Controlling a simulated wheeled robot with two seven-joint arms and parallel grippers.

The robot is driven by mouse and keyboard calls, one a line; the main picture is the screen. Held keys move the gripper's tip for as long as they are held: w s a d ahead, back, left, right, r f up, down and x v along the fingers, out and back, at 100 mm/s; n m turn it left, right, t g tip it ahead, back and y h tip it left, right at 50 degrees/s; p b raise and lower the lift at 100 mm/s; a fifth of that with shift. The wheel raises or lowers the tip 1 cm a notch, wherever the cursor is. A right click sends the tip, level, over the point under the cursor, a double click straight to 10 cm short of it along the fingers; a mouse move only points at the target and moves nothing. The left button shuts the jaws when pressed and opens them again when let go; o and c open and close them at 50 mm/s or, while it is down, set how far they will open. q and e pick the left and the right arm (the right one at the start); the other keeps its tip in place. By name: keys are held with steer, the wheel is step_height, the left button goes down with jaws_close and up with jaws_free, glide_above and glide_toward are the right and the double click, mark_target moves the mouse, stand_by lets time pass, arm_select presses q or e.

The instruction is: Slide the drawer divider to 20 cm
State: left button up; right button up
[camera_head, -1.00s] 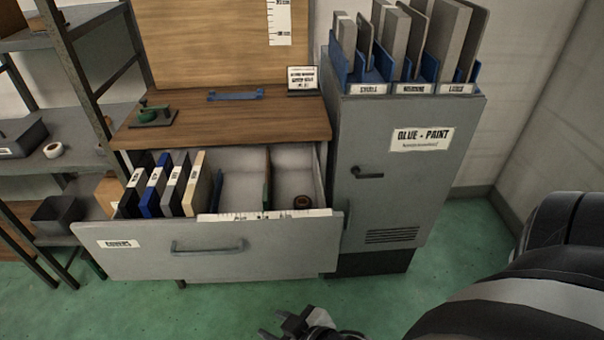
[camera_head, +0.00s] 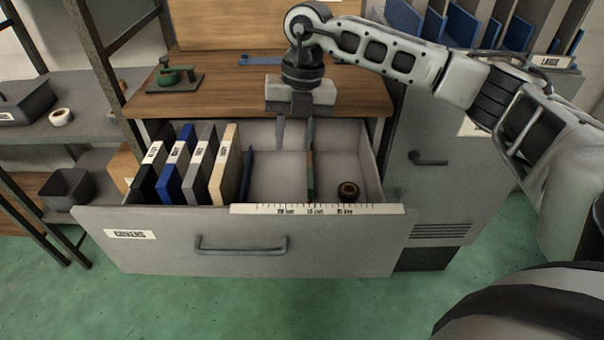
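The open grey drawer (camera_head: 340,235) has a strip scale (camera_head: 316,209) along its front rim; its figures are too small to read surely. A thin green-brown divider (camera_head: 310,178) stands upright in the drawer's right half. A thin blue panel (camera_head: 247,178) stands further left, beside the upright covers. My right gripper (camera_head: 296,138) points down over the drawer, fingers apart and empty. Its right finger is in line with the top of the green-brown divider; I cannot tell whether they touch. My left gripper is out of view.
Several covers (camera_head: 222,165) fill the drawer's left part. The wooden worktop (camera_head: 225,95) behind carries a green tool (camera_head: 172,77). A grey cabinet (camera_head: 430,185) stands at the right, a shelf rack (camera_head: 90,135) at the left.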

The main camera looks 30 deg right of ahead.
steer(key=r+m+h, duration=0.1)
steer(key=r+h, duration=0.1)
glide_above(311, 177)
step_height(311, 177, down, 16)
steer(key=shift+p, duration=0.3)
jaws_close()
